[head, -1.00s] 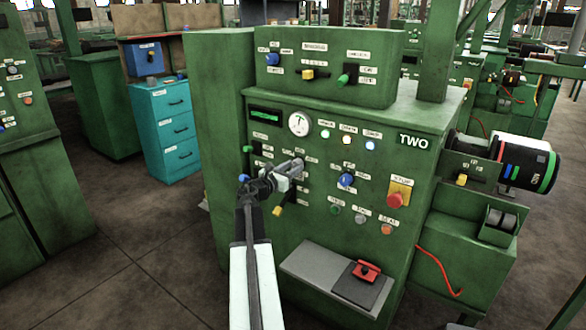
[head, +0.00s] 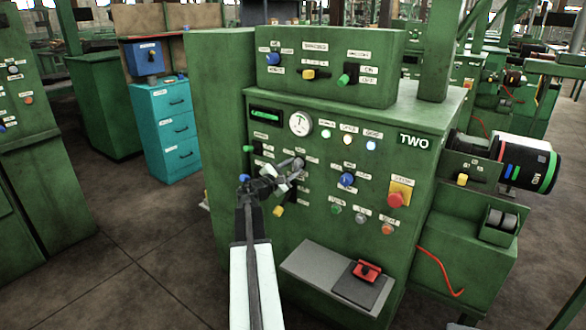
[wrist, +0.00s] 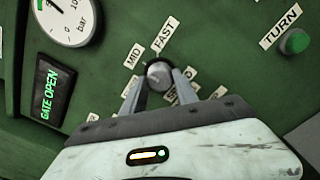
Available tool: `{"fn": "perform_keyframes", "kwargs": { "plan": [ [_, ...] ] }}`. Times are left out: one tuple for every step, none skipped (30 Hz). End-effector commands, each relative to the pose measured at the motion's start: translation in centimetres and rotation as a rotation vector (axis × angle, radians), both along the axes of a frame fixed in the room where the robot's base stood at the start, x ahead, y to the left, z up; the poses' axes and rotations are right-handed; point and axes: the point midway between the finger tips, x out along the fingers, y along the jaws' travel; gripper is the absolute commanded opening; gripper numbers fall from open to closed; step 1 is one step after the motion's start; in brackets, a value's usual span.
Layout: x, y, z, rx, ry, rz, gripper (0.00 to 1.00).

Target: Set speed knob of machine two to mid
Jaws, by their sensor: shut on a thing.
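Machine two (head: 440,105) is the green cabinet with a white "TWO" label in the head view. A grey knob (wrist: 159,74) on its front panel shows in the wrist view, with "MID" (wrist: 132,57) and "FAST" (wrist: 164,35) labels at its upper side. Other labels by it are partly hidden by my fingers. My gripper (wrist: 157,82) is shut on the knob, one finger on each side. In the head view my gripper (head: 293,170) is at the panel below the round gauge and hides most of the knob. I cannot tell which label the knob points at.
A pressure gauge (wrist: 68,15) and a "GATE OPEN" display (wrist: 53,95) are left of the knob in the wrist view. A green button (wrist: 295,41) is at the right. A blue knob (head: 347,180) and a red stop button (head: 396,199) are on the same panel.

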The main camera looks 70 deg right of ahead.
Motion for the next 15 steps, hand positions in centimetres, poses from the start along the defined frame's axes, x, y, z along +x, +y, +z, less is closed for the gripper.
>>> {"fn": "perform_keyframes", "kwargs": {
  "plan": [
    [-0.24, 0.11, -0.12, -0.003, -0.026, -0.006, 0.00],
    [-0.24, 0.12, -0.11, -0.007, -0.039, -0.006, 0.00],
    [-0.25, 0.12, -0.12, -0.012, -0.055, -0.007, 0.00],
    [-0.27, 0.12, -0.12, -0.014, -0.064, -0.007, 0.00],
    [-0.27, 0.11, -0.12, -0.017, -0.075, -0.007, 0.00],
    [-0.27, 0.11, -0.12, -0.020, -0.086, -0.007, 0.00],
    [-0.29, 0.12, -0.12, -0.022, -0.093, -0.007, 0.00],
    [-0.29, 0.12, -0.12, -0.023, -0.099, -0.007, 0.00],
    [-0.30, 0.11, -0.13, -0.025, -0.107, -0.008, 0.00],
    [-0.31, 0.11, -0.13, -0.026, -0.111, -0.008, 0.00],
    [-0.31, 0.11, -0.13, -0.027, -0.115, -0.008, 0.00],
    [-0.32, 0.11, -0.14, -0.028, -0.118, -0.009, 0.00],
    [-0.33, 0.12, -0.13, -0.029, -0.120, -0.009, 0.00],
    [-0.33, 0.12, -0.14, -0.029, -0.122, -0.009, 0.00],
    [-0.34, 0.11, -0.14, -0.030, -0.123, -0.009, 0.00]
  ]
}}
